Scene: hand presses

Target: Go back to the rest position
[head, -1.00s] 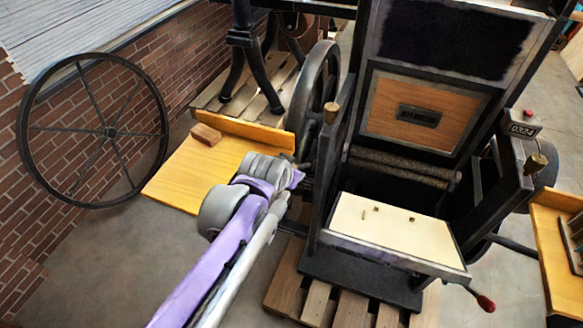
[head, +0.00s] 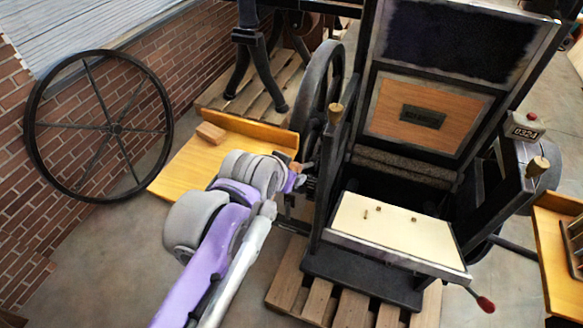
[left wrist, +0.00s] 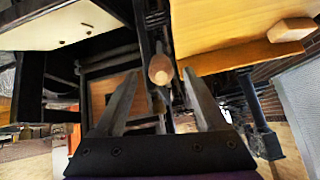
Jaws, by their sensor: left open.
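My left arm comes in from the lower left in the head view. Its gripper (head: 301,172) is at the left side of the black hand press (head: 345,185), beside the spoked flywheel, and is small and partly hidden there. In the left wrist view the two fingers (left wrist: 159,76) are spread apart with nothing held. A round wooden knob (left wrist: 160,69) appears between them, on the press beyond; whether it touches a finger I cannot tell. My right gripper is in neither view.
A yellow wooden shelf (head: 185,178) with a small wooden block (head: 210,132) lies left of the press. A large spoked wheel (head: 116,128) stands by the brick wall. A cream plate (head: 385,224) is at the press front. Bare floor shows at lower left.

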